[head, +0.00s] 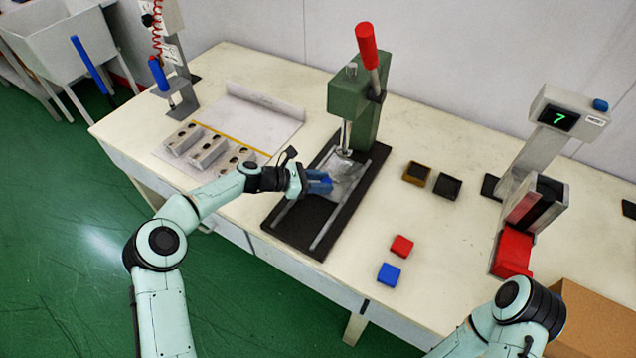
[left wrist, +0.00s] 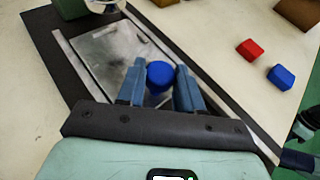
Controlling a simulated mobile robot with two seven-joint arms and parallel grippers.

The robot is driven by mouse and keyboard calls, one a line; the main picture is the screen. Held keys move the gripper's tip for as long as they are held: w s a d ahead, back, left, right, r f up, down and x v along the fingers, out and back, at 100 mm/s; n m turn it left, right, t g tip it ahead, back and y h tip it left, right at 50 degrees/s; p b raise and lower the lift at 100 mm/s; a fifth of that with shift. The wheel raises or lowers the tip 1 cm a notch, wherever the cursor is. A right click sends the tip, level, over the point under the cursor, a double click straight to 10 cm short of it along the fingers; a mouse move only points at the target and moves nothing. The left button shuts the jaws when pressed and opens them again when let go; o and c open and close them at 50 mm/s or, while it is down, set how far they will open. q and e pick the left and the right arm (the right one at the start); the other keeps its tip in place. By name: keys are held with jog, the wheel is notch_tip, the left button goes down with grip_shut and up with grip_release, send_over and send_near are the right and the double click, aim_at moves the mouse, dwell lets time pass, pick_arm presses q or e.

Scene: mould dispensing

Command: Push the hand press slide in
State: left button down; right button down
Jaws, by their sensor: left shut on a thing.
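The hand press (head: 362,95) is green with a red lever handle (head: 367,45) and stands on a black base (head: 330,205) with two metal rails. Its slide is a silver plate (head: 347,172) on the rails, reaching under the press head; it also shows in the left wrist view (left wrist: 112,55). My left gripper (head: 322,182) is at the slide's front end. In the left wrist view its blue fingers (left wrist: 160,85) are shut on the slide's round blue knob (left wrist: 160,73).
A red block (head: 402,246) and a blue block (head: 389,274) lie right of the press base. Two small dark boxes (head: 417,173) lie farther back. A counter device reading 7 (head: 557,117) stands at right. Grey moulds (head: 208,150) lie on a sheet at left.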

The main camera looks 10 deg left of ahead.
pick_arm(q)
jog(key=shift+w+d+r+p, duration=0.1)
jog(key=shift+w+d+p, duration=0.15)
jog(key=shift+w, duration=0.35)
jog(key=shift+w+d+r+p, duration=0.1)
jog(key=shift+w+p, duration=0.25)
jog(key=shift+w, duration=0.25)
jog(key=c, duration=0.8)
grip_release()
jog(key=shift+c, duration=0.2)
jog(key=shift+o, duration=0.3)
jog(key=shift+f, duration=0.15)
jog(key=v, duration=1.3)
jog(key=shift+b, duration=0.35)
jog(key=shift+a, duration=0.1)
